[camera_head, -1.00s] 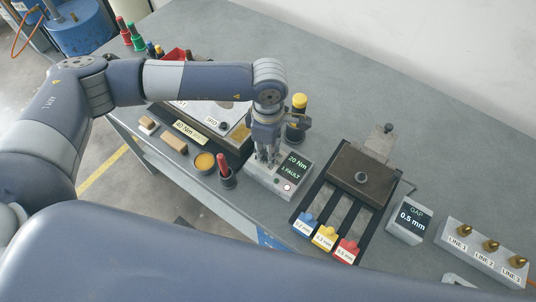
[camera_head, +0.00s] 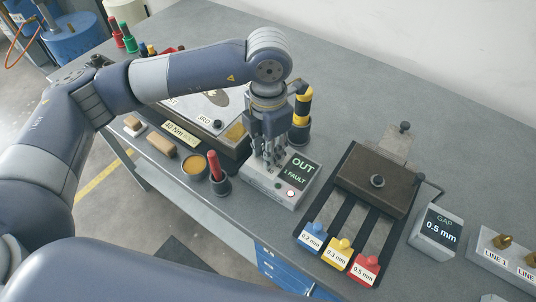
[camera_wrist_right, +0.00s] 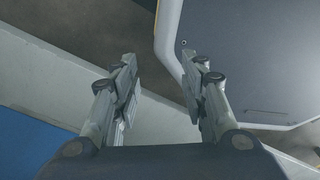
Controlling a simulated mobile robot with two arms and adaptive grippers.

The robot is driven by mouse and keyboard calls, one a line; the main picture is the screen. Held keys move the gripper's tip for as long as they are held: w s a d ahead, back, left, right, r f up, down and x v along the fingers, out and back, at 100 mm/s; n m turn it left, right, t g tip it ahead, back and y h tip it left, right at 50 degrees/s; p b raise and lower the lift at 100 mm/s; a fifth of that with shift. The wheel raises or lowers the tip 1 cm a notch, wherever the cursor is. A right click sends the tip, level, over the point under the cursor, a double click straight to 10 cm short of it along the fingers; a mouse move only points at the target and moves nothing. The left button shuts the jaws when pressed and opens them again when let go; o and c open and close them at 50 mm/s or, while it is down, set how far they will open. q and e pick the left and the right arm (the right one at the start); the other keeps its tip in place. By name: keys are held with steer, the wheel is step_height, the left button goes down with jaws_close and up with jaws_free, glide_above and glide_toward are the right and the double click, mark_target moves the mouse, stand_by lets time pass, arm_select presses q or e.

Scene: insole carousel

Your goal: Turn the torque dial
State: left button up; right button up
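The light grey torque box (camera_head: 262,184) stands on the bench.
A red-handled tool in a dark holder (camera_head: 216,178) stands close left of the box. A dark fixture (camera_head: 374,184) with blue, yellow and red tabs is to the right, then a GAP display box (camera_head: 436,230) reading 0.5 mm.

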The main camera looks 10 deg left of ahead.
arm_select(q)
steer(key=shift+n+b, duration=0.6)
steer(key=shift+n, duration=0.3)
steer(key=shift+r, duration=0.1)
steer(key=o, duration=1.1)
step_height(320, 180, up, 12)
